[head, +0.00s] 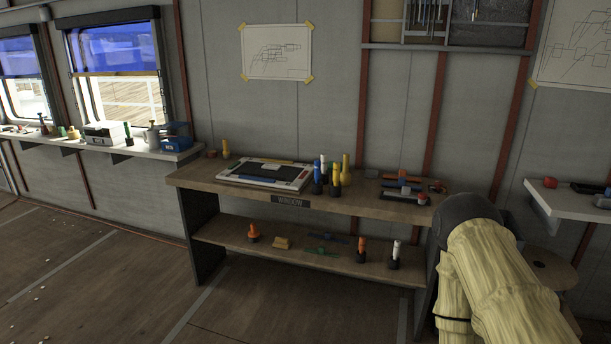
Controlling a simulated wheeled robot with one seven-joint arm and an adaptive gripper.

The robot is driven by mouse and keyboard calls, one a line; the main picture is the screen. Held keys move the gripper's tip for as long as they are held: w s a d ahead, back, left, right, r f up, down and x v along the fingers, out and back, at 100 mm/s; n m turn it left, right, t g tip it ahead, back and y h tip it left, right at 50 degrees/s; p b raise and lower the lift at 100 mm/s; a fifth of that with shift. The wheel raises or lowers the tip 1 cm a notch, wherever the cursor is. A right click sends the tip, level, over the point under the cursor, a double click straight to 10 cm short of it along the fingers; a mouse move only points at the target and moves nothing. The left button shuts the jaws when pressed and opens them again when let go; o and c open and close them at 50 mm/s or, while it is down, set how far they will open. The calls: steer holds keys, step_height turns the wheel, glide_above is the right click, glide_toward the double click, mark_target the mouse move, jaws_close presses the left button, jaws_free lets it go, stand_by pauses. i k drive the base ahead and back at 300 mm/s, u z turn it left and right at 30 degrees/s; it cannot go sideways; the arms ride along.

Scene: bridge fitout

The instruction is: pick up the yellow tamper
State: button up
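Several yellow things could be the yellow tamper, and I cannot tell for certain which one is. A tall yellow upright piece (346,168) stands on the bench top at the right of a cluster of upright tools. A smaller yellow-handled piece (226,149) stands at the bench's back left corner. A low yellow block (282,242) lies on the lower shelf. My arm, in a pale yellow cover, rises at the lower right, in front of the bench's right end. My gripper is not in view.
The bench (245,198) carries a framed black panel (265,171), and orange, blue and grey tools at its right. Its lower shelf (220,235) holds an orange piece (253,232) and several tools. A white shelf (570,204) is at right. The floor (100,270) in front is largely open.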

mark_target(345, 176)
steer(key=u, duration=0.25)
steer(key=i, duration=1.85)
steer(key=z, duration=0.35)
steer(key=i, duration=0.5)
steer(key=u, duration=0.15)
